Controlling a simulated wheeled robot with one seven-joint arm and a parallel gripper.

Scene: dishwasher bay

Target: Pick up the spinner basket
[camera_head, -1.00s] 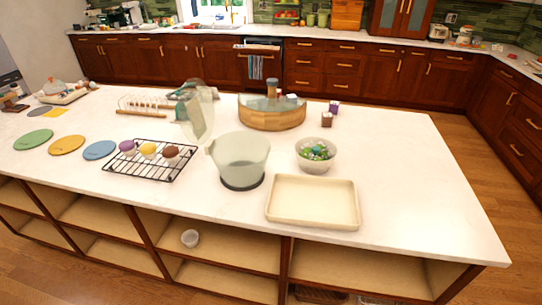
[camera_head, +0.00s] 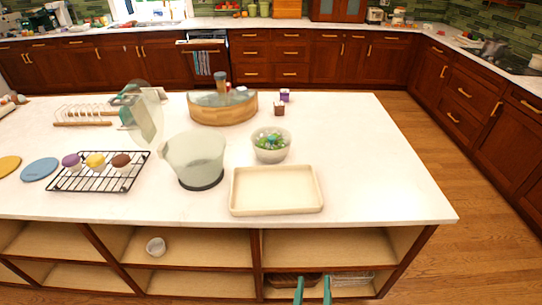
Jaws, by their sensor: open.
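A translucent, pale grey-green bowl with a spout-like side and a dark base ring, which looks like the spinner basket (camera_head: 196,153), stands upright on the white island counter. I cannot tell whether it is one piece or a basket inside an outer bowl. A clear disc-like piece (camera_head: 146,117), perhaps its lid, stands tilted behind it to the left. My gripper (camera_head: 313,288) shows only as two teal fingers at the bottom edge. They are apart and empty, in front of the island's lower shelves, well below and to the right of the bowl.
A cream tray (camera_head: 276,207) and a bowl of green items (camera_head: 271,148) are right of the spinner bowl. A black rack (camera_head: 66,184) with small cakes is left. A round wooden tray (camera_head: 222,116) stands behind. The counter's right end is clear.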

